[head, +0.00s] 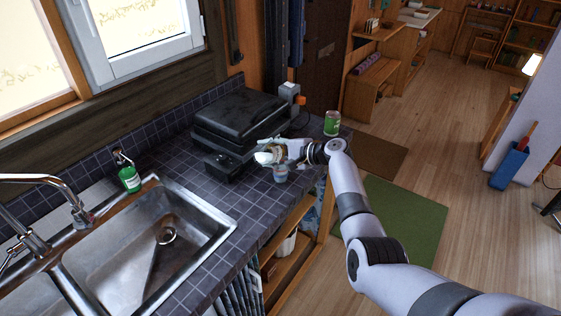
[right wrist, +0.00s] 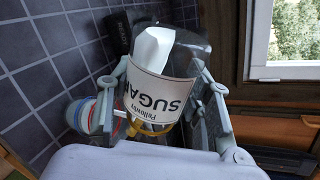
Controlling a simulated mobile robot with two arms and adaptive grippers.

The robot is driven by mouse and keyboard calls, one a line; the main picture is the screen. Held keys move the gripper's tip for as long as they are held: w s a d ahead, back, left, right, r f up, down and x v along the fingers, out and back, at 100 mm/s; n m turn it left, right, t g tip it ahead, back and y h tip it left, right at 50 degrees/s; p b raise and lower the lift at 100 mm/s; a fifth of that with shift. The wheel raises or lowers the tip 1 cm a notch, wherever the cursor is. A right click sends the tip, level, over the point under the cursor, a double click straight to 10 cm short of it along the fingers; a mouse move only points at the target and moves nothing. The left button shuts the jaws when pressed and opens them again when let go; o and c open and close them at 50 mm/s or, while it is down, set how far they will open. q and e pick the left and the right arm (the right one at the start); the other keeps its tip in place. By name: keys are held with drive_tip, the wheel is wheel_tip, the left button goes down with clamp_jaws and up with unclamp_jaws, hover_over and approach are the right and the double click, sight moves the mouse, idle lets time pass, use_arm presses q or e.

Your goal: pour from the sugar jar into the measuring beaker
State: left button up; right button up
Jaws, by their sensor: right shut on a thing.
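The sugar jar (right wrist: 158,90) is clear, with a cream SUGAR label that reads upside down in the right wrist view and something white inside. My right gripper (head: 275,152) is shut around it, with a finger on each side. In the head view the jar (head: 264,157) looks strongly tilted above the counter, its white part towards the left. The measuring beaker (head: 281,174), small with bluish and reddish bands, stands on the counter just below the gripper. It also shows at the left in the right wrist view (right wrist: 80,114), partly hidden by a finger. My left gripper is out of view.
A black grill-like appliance (head: 238,117) stands behind and left of the jar. A green can (head: 332,123) stands at the counter's far end. A sink (head: 150,250) and a green soap bottle (head: 129,177) are at the left. The counter's front edge is close to the beaker.

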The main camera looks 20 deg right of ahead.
drive_tip(key=shift+w+r, duration=0.1)
drive_tip(key=shift+s+r, duration=0.1)
drive_tip(key=shift+s, duration=0.1)
drive_tip(key=shift+w+d, duration=0.15)
drive_tip(key=shift+w, duration=0.1)
drive_tip(key=shift+s+r+m, duration=0.1)
drive_tip(key=shift+s+m, duration=0.1)
drive_tip(key=shift+m, duration=0.1)
drive_tip(key=shift+w, duration=0.1)
drive_tip(key=shift+w, duration=0.2)
drive_tip(key=shift+s+y, duration=0.25)
drive_tip(key=shift+y, duration=0.05)
drive_tip(key=shift+w, duration=0.1)
